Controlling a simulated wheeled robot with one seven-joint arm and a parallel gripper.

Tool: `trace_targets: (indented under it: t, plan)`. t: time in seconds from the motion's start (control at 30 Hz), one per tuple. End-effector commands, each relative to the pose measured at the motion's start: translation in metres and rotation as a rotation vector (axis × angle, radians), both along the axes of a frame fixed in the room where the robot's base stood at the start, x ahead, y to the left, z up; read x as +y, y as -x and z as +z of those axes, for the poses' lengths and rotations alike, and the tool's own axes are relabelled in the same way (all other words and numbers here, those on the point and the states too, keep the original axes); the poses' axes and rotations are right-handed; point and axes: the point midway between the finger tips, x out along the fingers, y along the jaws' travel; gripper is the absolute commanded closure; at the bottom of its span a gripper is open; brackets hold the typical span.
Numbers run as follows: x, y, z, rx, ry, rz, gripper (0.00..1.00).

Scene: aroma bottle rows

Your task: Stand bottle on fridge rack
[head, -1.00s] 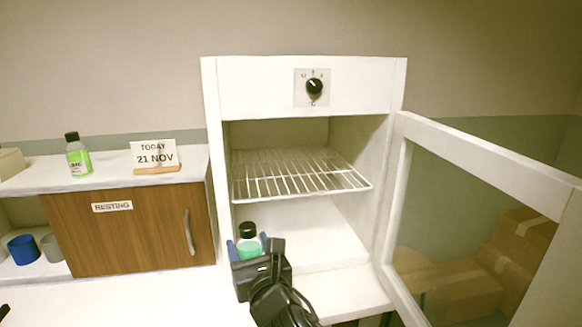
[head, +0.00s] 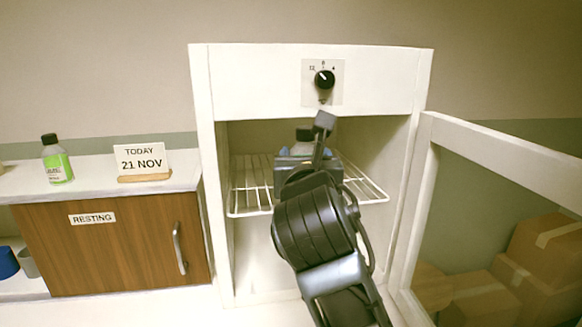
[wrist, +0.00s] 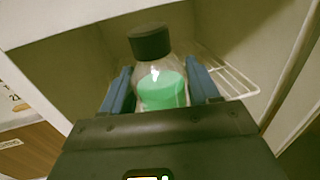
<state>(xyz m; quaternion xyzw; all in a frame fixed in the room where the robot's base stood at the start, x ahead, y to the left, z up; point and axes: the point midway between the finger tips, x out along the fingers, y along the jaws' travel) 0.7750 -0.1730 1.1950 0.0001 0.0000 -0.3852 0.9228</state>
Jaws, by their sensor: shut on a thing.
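A clear bottle with a black cap and green contents (wrist: 163,88) stands upright between the blue fingers of my gripper (wrist: 161,92) in the wrist view. My gripper is shut on it. In the head view my gripper (head: 308,152) is at the open fridge front, level with or a little above the wire rack (head: 250,196). Only the bottle's dark cap (head: 305,133) shows there; my arm hides the rest. I cannot tell whether the bottle touches the rack. The white fridge (head: 207,180) has its glass door open to the right.
Another green-labelled bottle (head: 56,160) stands on the counter at the left, beside a date card reading 21 NOV (head: 142,160). Below is a wooden cabinet marked RESTING (head: 130,245). The open fridge door (head: 500,150) bounds the right side. The rack shows no other bottles.

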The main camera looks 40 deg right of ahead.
Motion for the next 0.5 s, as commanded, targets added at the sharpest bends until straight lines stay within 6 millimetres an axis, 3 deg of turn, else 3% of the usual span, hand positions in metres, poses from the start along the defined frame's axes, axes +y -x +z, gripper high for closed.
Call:
trace_targets:
  t: [0.5]
  plan:
    - [-0.067, -0.099, 0.002, 0.000, 0.001, -0.001, 0.78]
